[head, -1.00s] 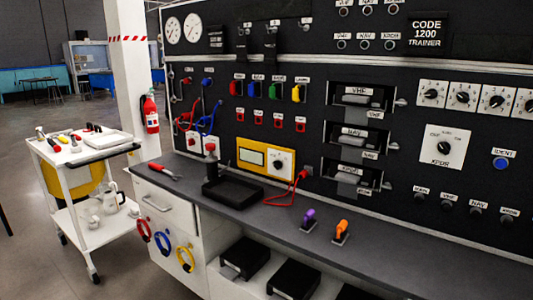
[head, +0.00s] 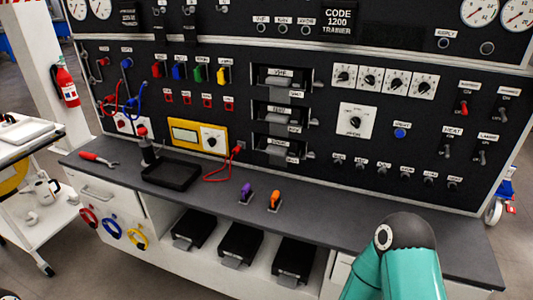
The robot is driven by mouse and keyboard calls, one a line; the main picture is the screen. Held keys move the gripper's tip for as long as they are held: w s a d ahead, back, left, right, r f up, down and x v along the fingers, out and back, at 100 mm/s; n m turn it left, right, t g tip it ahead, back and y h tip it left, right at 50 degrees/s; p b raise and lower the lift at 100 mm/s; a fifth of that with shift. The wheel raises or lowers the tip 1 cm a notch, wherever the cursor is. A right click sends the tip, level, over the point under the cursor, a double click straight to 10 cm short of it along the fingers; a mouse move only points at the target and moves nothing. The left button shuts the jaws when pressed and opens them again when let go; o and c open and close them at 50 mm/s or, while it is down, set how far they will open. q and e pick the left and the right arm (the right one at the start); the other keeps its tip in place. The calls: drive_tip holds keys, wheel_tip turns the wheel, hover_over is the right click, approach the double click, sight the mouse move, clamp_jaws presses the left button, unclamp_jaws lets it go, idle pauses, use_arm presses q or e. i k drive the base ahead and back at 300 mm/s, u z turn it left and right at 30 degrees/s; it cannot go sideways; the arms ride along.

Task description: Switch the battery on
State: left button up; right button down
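The black trainer panel (head: 330,150) stands behind the bench. At its right end is a group of toggle switches: a red-handled switch (head: 463,108) at the upper left of the group, a switch with a dark handle (head: 503,116) beside it, and two more below. The lower left one (head: 447,152) is labelled HEAT. The label above the red switch is too small to read, so I cannot tell which switch is the battery's. Switch positions are hard to make out. A teal link of my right arm shows at the bottom right. Neither gripper is in view.
The grey bench top (head: 340,200) runs along the panel. It carries red-handled pliers (head: 98,158), a black tray (head: 172,174), and a purple (head: 246,196) and an orange key-like piece (head: 274,199). A white cart (head: 30,150) stands left. The bench's right part is bare.

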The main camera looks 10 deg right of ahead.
sight(465, 112)
drive_tip(key=z, duration=1.1)
drive_tip(key=k, duration=1.15)
drive_tip(key=u, duration=0.4)
drive_tip(key=i, duration=1)
drive_tip(key=u, duration=0.05)
